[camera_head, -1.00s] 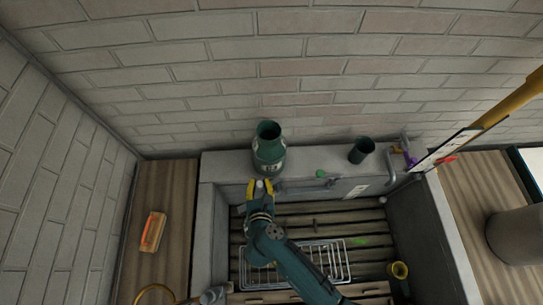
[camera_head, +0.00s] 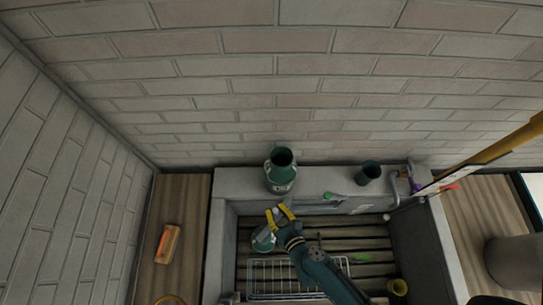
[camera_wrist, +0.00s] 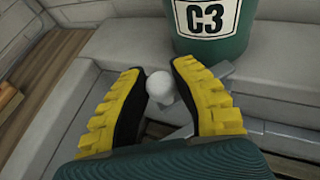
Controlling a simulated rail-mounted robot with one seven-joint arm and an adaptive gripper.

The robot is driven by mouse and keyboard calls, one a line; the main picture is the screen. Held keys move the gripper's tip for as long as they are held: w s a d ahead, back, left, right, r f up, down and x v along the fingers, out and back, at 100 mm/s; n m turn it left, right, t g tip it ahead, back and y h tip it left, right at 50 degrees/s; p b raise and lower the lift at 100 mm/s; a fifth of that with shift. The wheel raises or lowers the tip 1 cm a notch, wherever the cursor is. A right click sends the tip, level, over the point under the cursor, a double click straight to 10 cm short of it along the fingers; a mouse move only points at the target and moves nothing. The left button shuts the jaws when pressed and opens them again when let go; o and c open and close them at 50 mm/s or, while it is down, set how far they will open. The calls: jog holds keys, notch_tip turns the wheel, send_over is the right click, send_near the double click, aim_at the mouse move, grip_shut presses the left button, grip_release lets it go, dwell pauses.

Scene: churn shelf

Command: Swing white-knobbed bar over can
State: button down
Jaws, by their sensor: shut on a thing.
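The can (camera_head: 281,176) is dark green with an open top and stands upright on the stone ledge. My gripper (camera_head: 280,213) is in front of the can, by the ledge's front edge. In the wrist view its yellow-and-black fingers (camera_wrist: 160,92) are shut on the white knob (camera_wrist: 159,86). A grey bar (camera_wrist: 190,95) shows beside the knob, partly hidden by the right finger. The can stands beyond the fingers, apart from them.
A second dark green vessel (camera_head: 369,173) stands on the ledge (camera_head: 235,187) to the right. An orange block (camera_head: 168,244) lies on the left wooden top.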

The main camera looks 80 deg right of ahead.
jog(key=shift+s+f, duration=0.15)
jog(key=c, duration=1)
grip_release()
jog(key=shift+a, duration=0.1)
jog(key=shift+o, duration=0.7)
jog(key=v, duration=1.2)
